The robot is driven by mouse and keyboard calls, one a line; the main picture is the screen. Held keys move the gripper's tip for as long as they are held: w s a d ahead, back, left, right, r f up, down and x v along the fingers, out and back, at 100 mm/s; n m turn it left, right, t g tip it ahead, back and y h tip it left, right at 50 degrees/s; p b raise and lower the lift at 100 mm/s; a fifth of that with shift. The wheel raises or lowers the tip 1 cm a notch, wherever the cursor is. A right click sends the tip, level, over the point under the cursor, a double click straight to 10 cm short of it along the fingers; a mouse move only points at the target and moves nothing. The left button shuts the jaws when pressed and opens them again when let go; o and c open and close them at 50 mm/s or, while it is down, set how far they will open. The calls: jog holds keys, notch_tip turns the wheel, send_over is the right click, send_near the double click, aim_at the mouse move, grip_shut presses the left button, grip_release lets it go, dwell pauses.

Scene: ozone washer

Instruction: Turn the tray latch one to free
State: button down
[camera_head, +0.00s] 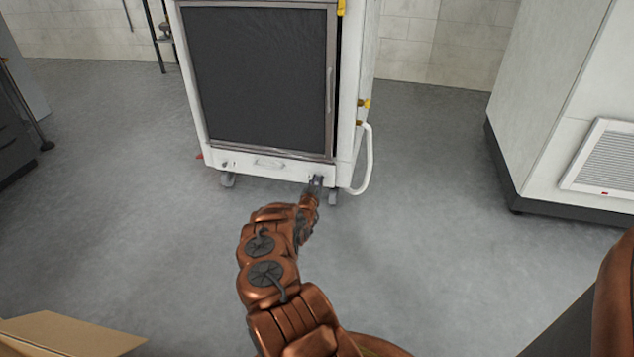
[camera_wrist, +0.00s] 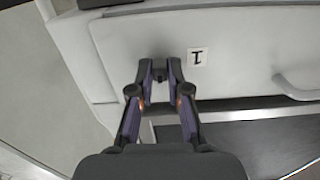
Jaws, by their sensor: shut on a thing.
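The white washer cabinet (camera_head: 358,80) has a low tray front (camera_head: 245,162) below its dark door, with a tray handle (camera_head: 269,164) at the middle. My gripper (camera_head: 315,182) is at the right end of this tray front. In the wrist view my gripper (camera_wrist: 160,66) is shut on a small dark latch (camera_wrist: 160,76), mostly hidden between the fingertips. A label (camera_wrist: 197,57) marked like a "1" is beside it, and the tray handle (camera_wrist: 298,88) is at the right edge. The latch's exact angle cannot be told.
A white hose or bar (camera_head: 367,165) bulges from the cabinet's right side, near my gripper. A castor (camera_head: 333,198) is just below. A second latch (camera_head: 228,163) is at the tray's left. Grey floor (camera_head: 430,220) is clear to the right.

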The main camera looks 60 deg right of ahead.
jog(key=m+p, duration=0.1)
jog(key=m, duration=0.3)
jog(key=shift+s+m, duration=0.1)
jog(key=shift+m, duration=0.3)
jog(key=shift+s+f+m+p, duration=0.15)
jog(key=shift+m+p, duration=1.15)
jog(key=shift+m, duration=1.85)
jog(key=shift+w+f+m+p, duration=0.15)
jog(key=shift+m+p, duration=1.1)
jog(key=shift+m, duration=1.9)
jog(key=shift+s, duration=0.1)
jog(key=c, duration=1.2)
grip_release()
jog(key=shift+o, duration=0.2)
jog(key=shift+a, duration=0.1)
